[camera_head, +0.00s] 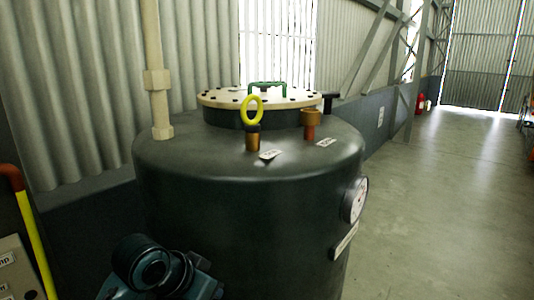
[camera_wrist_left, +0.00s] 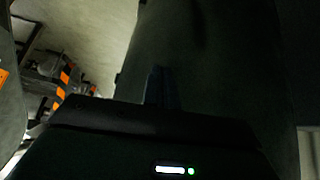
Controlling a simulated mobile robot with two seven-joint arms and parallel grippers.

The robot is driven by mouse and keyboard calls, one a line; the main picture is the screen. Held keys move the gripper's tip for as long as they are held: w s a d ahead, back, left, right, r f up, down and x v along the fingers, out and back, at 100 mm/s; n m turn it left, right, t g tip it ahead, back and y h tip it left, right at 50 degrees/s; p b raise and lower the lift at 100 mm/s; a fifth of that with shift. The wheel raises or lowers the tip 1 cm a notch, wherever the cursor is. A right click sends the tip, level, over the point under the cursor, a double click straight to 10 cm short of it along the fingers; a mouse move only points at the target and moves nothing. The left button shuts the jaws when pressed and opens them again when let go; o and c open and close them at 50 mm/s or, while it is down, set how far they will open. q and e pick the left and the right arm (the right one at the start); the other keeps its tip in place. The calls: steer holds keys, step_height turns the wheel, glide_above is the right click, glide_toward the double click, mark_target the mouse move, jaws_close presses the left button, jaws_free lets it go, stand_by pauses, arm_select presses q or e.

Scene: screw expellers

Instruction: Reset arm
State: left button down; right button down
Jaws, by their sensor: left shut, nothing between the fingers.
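My left arm (camera_head: 160,270) shows as dark rounded parts at the bottom left of the head view, in front of a large dark tank (camera_head: 250,220). In the left wrist view, the dark fingers of my left gripper (camera_wrist_left: 160,88) are together with nothing between them. A dark surface fills much of the view behind them, and the picture is dim. My right gripper is in neither view.
The tank has a pale bolted lid (camera_head: 215,98), a yellow ring handle (camera_head: 252,109), an orange-brown valve (camera_head: 310,122) and a gauge (camera_head: 355,200). A pale pipe (camera_head: 155,70) rises at its left. Open floor (camera_head: 440,200) lies to the right.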

arm_select(q)
steer(key=s+a+f+n+g+y, duration=0.1)
steer(key=s+a+f+n, duration=0.1)
steer(key=s+a+f, duration=0.45)
steer(key=s+a+f+n+g+y, duration=0.15)
steer(key=s+f, duration=0.25)
steer(key=s, duration=0.6)
steer(key=s+a+f+n+y, duration=0.1)
steer(key=s+a+f+y, duration=0.15)
steer(key=s+f, duration=0.4)
steer(key=w+d+f+m+t+h+p, duration=0.1)
steer(key=w+d+f+t+h, duration=0.3)
steer(key=d+t, duration=0.3)
steer(key=shift+w, duration=0.5)
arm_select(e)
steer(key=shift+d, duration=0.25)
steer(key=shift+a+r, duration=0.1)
